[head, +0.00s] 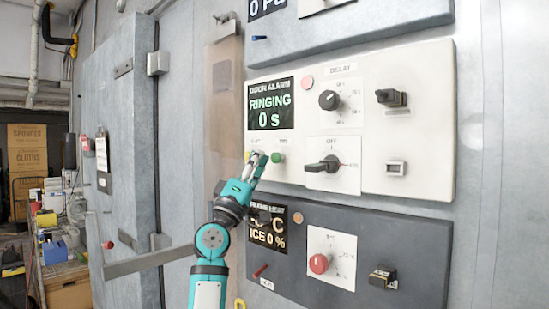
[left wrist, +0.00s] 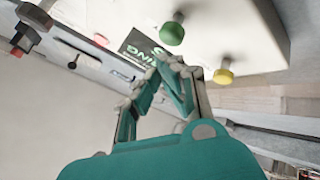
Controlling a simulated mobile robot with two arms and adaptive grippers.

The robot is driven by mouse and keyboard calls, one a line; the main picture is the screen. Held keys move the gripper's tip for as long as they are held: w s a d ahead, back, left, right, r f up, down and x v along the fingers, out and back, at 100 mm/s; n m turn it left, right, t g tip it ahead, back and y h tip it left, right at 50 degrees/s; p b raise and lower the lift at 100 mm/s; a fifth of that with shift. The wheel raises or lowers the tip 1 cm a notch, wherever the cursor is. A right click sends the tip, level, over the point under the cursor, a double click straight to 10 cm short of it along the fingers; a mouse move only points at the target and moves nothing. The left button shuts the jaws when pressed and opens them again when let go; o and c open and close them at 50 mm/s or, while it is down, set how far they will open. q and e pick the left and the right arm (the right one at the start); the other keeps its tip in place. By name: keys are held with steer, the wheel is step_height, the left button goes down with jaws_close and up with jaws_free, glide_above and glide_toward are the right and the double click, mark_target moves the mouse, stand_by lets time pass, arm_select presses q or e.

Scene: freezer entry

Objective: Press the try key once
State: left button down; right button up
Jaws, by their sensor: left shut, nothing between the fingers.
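The door alarm panel (head: 412,140) is white, and its screen (head: 270,103) reads "DOOR ALARM RINGING 0 s". Below the screen are a green key (head: 277,157), under a small label that seems to read "TRY", and a yellow key (head: 247,155), partly hidden by my gripper. In the left wrist view the green key (left wrist: 171,33) and yellow key (left wrist: 223,76) stick out from the panel. My left gripper (head: 261,156) is shut and empty, its tips just left of the green key in the head view. I cannot tell whether they touch anything. My right gripper is not in view.
A black rotary switch (head: 323,165) marked "OFF" and a delay knob (head: 329,100) sit right of the keys. A dark frame heat panel (head: 400,250) with a red knob (head: 319,263) is below. A large grey door (head: 135,170) stands at left.

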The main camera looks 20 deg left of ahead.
arm_select(q)
steer(key=s, duration=0.2)
steer(key=s+a+p, duration=0.1)
steer(key=s, duration=0.1)
steer(key=shift+a, duration=0.2)
stand_by(0.6)
